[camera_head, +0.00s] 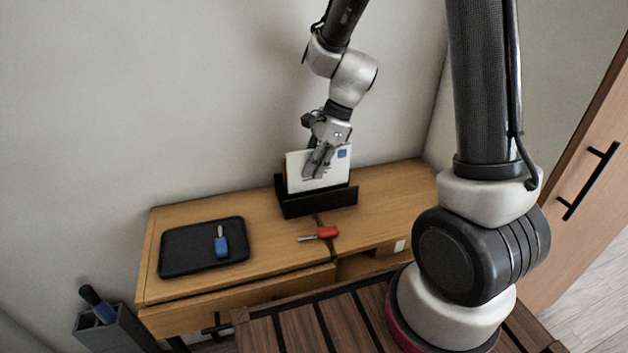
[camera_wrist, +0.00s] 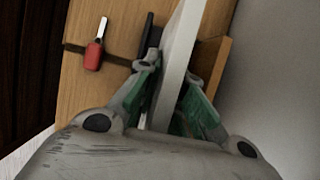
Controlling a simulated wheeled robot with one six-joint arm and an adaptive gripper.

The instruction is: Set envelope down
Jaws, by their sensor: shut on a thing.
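A white envelope (camera_head: 299,178) with a blue stamp stands upright at the black letter holder (camera_head: 318,204) on the wooden desk. My gripper (camera_head: 318,172) is shut on the envelope from above. In the wrist view the envelope (camera_wrist: 178,58) is edge-on between the two fingers of my gripper (camera_wrist: 174,95). The envelope's lower part is hidden behind the holder's front wall in the head view. I cannot tell whether its bottom edge touches the holder's floor.
A black tray (camera_head: 172,262) with a blue-handled key-like object (camera_head: 221,243) lies on the desk's left side. A red-handled one (camera_head: 326,233) lies before the holder and shows in the wrist view (camera_wrist: 94,55). A grey bin (camera_head: 108,330) stands at lower left. The desk's right side is clear.

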